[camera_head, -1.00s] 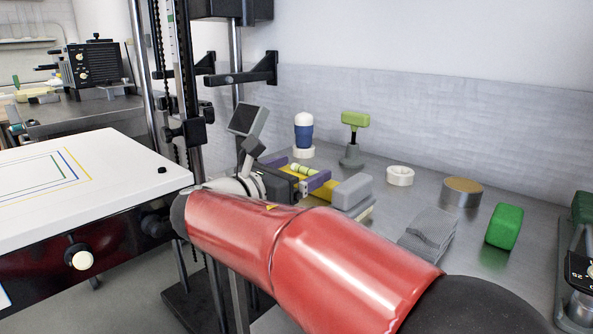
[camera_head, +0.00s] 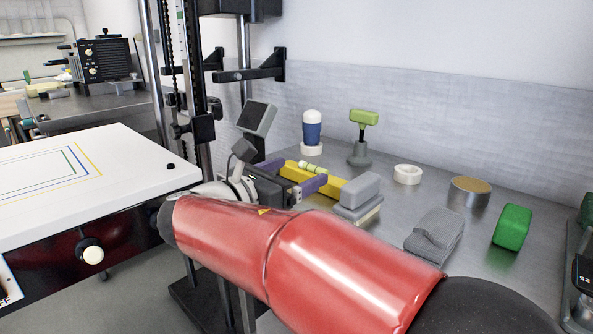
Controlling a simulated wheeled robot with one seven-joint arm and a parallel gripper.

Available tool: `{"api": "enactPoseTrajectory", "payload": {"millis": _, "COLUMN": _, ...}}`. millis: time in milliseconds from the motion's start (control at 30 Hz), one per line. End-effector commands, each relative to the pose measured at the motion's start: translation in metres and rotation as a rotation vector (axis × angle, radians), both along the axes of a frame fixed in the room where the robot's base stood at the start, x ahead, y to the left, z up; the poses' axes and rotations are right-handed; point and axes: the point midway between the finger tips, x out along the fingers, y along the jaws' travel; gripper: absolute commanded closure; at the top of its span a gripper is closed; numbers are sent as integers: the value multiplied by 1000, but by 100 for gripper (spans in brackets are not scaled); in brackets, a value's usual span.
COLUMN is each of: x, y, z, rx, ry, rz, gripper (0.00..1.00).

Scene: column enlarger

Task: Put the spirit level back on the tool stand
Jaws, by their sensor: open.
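The spirit level, a yellow bar (camera_head: 333,185) with a green vial on top, lies on the grey bench. My gripper (camera_head: 297,173) comes in from the left with its two purple fingers apart. The bar and vial show between and just beyond the fingertips. Whether the fingers touch the bar cannot be told. A grey conical stand (camera_head: 359,154) with a lime-green T-shaped head stands upright behind the level. I cannot tell whether this is the tool stand. My red arm crosses the foreground and hides part of the bench.
A grey block (camera_head: 360,189) on a pale base sits close to the level's right end. Further right are a white ring (camera_head: 407,174), a round tin (camera_head: 470,192), a folded grey cloth (camera_head: 434,236) and a green block (camera_head: 512,227). A blue-and-white object (camera_head: 312,130) stands behind.

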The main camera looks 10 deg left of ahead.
Motion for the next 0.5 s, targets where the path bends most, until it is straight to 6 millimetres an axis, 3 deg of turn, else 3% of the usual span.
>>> {"api": "enactPoseTrajectory", "payload": {"millis": 500, "x": -18, "y": 11, "z": 0, "rx": -1, "ry": -1, "rz": 0, "gripper": 13}}
